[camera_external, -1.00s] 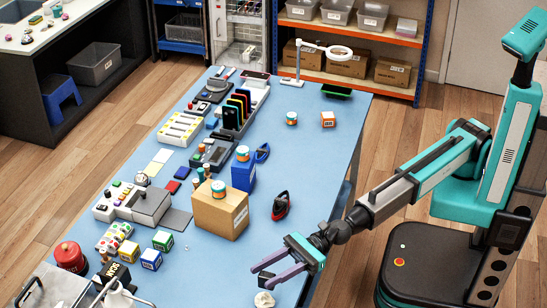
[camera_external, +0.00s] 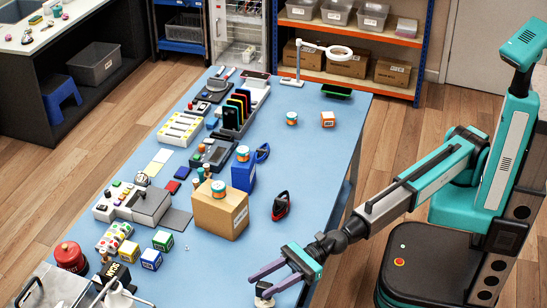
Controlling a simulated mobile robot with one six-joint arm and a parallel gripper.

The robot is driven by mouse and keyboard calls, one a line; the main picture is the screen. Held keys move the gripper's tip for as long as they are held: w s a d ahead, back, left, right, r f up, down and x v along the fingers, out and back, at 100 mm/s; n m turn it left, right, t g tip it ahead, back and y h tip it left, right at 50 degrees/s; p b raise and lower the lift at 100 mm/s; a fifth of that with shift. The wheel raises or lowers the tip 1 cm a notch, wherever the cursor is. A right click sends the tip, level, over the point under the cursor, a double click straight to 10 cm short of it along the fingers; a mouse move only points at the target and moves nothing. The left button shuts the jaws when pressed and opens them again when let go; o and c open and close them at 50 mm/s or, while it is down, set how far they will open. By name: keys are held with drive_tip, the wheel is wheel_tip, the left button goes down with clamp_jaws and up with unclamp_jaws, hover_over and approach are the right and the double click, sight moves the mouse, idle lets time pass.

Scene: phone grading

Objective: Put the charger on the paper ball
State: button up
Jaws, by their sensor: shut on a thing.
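The charger is a small dark block (camera_external: 262,287) between the fingers of my gripper (camera_external: 259,287), near the table's front edge at the bottom of the picture. My gripper is shut on it. The paper ball (camera_external: 264,302) is a small white crumpled lump just below the charger in the picture. The charger and the near finger hide part of the ball. I cannot tell whether the charger touches it.
The blue table (camera_external: 215,277) is clear around my gripper. A red and black tool (camera_external: 281,206) and a cardboard box (camera_external: 220,213) with jars on top stand farther back. Small coloured cubes (camera_external: 151,259) and a white jug-like thing (camera_external: 117,297) are to the left.

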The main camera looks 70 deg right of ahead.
drive_tip(key=shift+f, duration=0.1)
drive_tip(key=o, duration=1.1)
drive_tip(key=shift+c, duration=0.2)
drive_tip(key=shift+r, duration=0.2)
drive_tip(key=v, duration=1.2)
drive_tip(key=shift+a+f, duration=0.1)
idle(0.4)
